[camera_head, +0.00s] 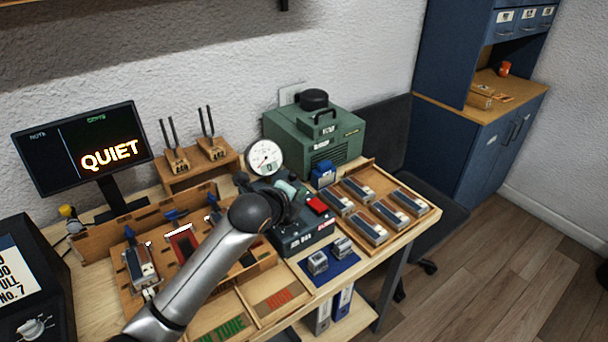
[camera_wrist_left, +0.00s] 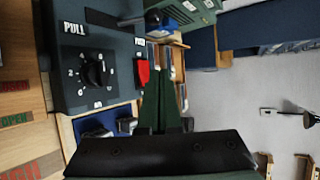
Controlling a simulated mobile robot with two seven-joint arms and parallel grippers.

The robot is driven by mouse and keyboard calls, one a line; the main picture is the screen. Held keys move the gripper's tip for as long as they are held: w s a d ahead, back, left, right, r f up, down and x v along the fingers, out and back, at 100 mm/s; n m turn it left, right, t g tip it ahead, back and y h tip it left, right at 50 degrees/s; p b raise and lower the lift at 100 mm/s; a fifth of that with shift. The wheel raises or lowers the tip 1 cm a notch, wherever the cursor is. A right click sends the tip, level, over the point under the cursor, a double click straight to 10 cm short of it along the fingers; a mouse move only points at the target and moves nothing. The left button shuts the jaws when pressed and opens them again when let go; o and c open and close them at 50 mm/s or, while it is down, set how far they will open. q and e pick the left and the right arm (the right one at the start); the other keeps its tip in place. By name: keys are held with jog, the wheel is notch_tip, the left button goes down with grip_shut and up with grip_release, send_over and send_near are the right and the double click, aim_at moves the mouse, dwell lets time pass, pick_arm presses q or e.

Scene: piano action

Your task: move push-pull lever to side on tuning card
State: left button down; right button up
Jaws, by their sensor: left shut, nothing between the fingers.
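A dark green control box (camera_head: 305,240) stands mid-bench; it also shows in the left wrist view (camera_wrist_left: 98,98), with a PULL label, a numbered dial (camera_wrist_left: 93,72) and a red part (camera_wrist_left: 143,72). A grey rod (camera_wrist_left: 130,21) with a dark end lies between the PULL label and a second, unreadable label; it looks like the push-pull lever. A white card (camera_head: 14,273) at far left, cut off by the frame, reads partly "ULL" and "NO. 7". My left gripper (camera_wrist_left: 164,78) is shut and empty, close to the box; contact cannot be told. My right gripper is not in view.
A round gauge (camera_head: 265,157) and green machine (camera_head: 315,135) stand behind the box. A wooden tray of blocks (camera_head: 415,228) is to its right, and a blue mat (camera_head: 338,272) with small metal blocks is in front. A monitor (camera_head: 82,147) reads QUIET.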

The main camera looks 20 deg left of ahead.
aim_at(312, 200)
pick_arm(q)
jog(key=shift+s, duration=0.15)
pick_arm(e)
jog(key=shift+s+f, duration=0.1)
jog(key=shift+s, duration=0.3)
pick_arm(q)
jog(key=x, duration=1)
jog(key=shift+b, duration=0.35)
jog(key=a, duration=0.1)
jog(key=a+r+p, duration=0.1)
jog(key=a, duration=0.1)
jog(key=shift+s+r, duration=0.1)
jog(key=shift+r, duration=0.05)
jog(key=shift+a+r, duration=0.1)
jog(key=shift+a, duration=0.25)
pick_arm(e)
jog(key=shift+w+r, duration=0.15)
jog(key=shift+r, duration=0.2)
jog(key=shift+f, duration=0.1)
